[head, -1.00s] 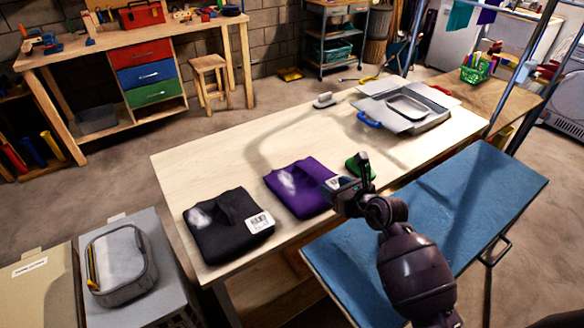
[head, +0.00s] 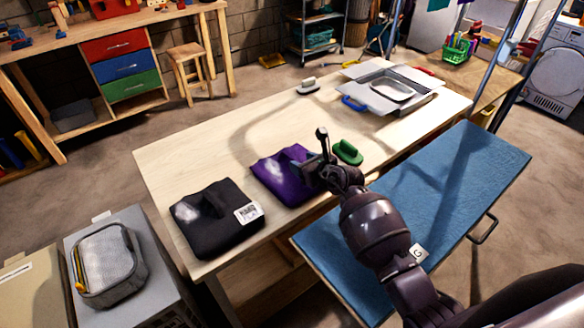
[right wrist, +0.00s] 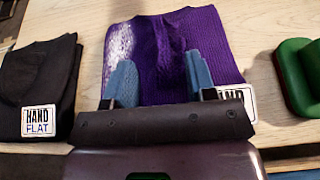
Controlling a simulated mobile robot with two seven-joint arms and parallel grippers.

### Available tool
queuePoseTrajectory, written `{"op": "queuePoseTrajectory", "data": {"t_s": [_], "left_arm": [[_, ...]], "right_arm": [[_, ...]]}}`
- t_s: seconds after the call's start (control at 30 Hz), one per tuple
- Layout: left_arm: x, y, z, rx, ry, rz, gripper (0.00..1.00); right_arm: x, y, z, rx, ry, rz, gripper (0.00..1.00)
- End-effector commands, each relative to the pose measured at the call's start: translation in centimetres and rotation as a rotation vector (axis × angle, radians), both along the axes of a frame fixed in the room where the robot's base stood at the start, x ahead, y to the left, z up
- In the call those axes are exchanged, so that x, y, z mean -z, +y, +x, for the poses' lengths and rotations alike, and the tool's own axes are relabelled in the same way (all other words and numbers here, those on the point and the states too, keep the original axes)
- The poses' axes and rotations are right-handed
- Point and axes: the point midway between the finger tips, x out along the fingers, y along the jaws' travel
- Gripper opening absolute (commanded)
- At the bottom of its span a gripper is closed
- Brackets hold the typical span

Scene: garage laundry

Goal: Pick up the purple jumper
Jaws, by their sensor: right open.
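The purple jumper (head: 272,178) lies folded on the wooden table, with a pale patch on its left part. In the right wrist view the jumper (right wrist: 165,38) fills the top middle, with a white label at its lower right, partly hidden by my gripper. My right gripper (head: 310,158) is over the jumper's right side in the head view. In the right wrist view its two blue fingers (right wrist: 160,82) are apart, with purple cloth showing between them. I cannot tell whether they touch the cloth. My left gripper is not in view.
A black folded garment (head: 218,220) with a "HAND FLAT" label lies left of the jumper. A green brush-like object (head: 347,152) lies close on the right. A blue padded board (head: 440,195) stands along the table's near right side. The table (head: 235,138) behind the jumper is clear.

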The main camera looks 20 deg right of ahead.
Motion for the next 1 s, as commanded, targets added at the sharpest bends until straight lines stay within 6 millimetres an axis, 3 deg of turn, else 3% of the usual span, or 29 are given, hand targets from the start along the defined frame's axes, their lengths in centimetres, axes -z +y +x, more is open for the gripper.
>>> {"op": "queuePoseTrajectory", "data": {"t_s": [0.2, 0.57, 0.9, 1.0], "left_arm": [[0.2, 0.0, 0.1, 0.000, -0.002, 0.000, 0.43], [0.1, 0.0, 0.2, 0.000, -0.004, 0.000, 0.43], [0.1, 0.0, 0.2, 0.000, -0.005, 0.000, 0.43], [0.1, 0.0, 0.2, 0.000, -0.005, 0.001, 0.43]], "right_arm": [[1.0, 0.7, 2.2, 0.000, 0.000, 0.000, 0.51], [1.2, 0.9, 2.7, 0.000, 0.000, 0.000, 0.51], [1.2, 0.8, 2.7, 0.000, 0.000, 0.000, 0.01], [1.2, 0.8, 2.7, 0.000, 0.000, 0.000, 0.00]]}}
